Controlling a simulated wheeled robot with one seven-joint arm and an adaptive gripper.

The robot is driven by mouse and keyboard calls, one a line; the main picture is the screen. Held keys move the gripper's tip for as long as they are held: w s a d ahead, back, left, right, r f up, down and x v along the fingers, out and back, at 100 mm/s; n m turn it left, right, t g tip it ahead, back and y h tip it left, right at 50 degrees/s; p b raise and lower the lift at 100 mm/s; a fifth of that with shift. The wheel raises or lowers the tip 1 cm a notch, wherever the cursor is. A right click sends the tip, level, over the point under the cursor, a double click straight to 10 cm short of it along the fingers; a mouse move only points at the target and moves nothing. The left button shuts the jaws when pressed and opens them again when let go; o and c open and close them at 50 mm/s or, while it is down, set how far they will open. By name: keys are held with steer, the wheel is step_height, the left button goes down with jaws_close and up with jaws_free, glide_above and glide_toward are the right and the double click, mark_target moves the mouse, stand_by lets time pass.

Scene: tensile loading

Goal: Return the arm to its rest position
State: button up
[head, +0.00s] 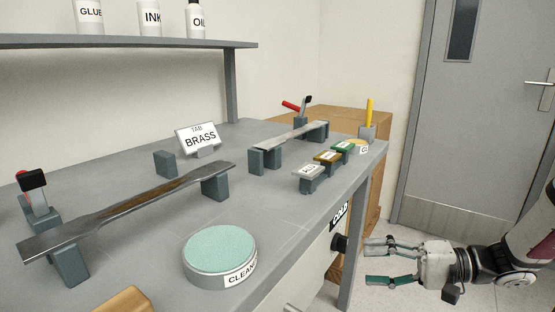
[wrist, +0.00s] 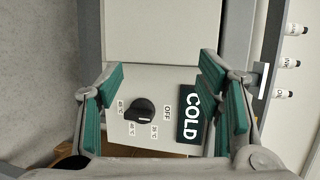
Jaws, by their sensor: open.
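My gripper (head: 392,263) is open and empty, with teal pads on its two fingers. In the head view it hangs in front of the bench at the lower right, below the bench top. In the wrist view my gripper (wrist: 160,105) has its fingers apart on either side of a black knob (wrist: 144,111). The knob sits on a pale panel with temperature marks and an OFF mark. A black COLD sign (wrist: 190,115) is beside it, partly behind the right finger. The knob (head: 338,243) also shows in the head view, left of the fingertips; whether they touch it I cannot tell.
The grey bench (head: 285,215) holds a long metal bar (head: 130,208) on supports, a green CLEAN pad (head: 220,250), a BRASS sign (head: 198,138) and small labelled blocks (head: 328,157). A shelf (head: 120,42) carries bottles. A grey door (head: 470,130) stands behind; floor there is clear.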

steer(key=s+a+r+n+g+h, duration=0.2)
steer(key=s+a+r+g+h, duration=0.15)
steer(key=s, duration=0.45)
steer(key=s+a+r+n+g+h, duration=0.25)
steer(key=s+a+g, duration=0.2)
steer(key=s, duration=0.35)
steer(key=s+d+r+t+h, duration=0.1)
steer(key=s+d+t+h, duration=0.15)
steer(key=s+h, duration=0.35)
steer(key=s+d+r+t+h, duration=0.1)
steer(key=s+d+h, duration=0.2)
steer(key=s, duration=0.5)
step_height(320, 180, up, 32)
steer(key=t+p, duration=0.4)
steer(key=p, duration=2.5)
steer(key=shift+d+m+p, duration=0.35)
steer(key=shift+d, duration=0.05)
steer(key=shift+f, duration=0.1)
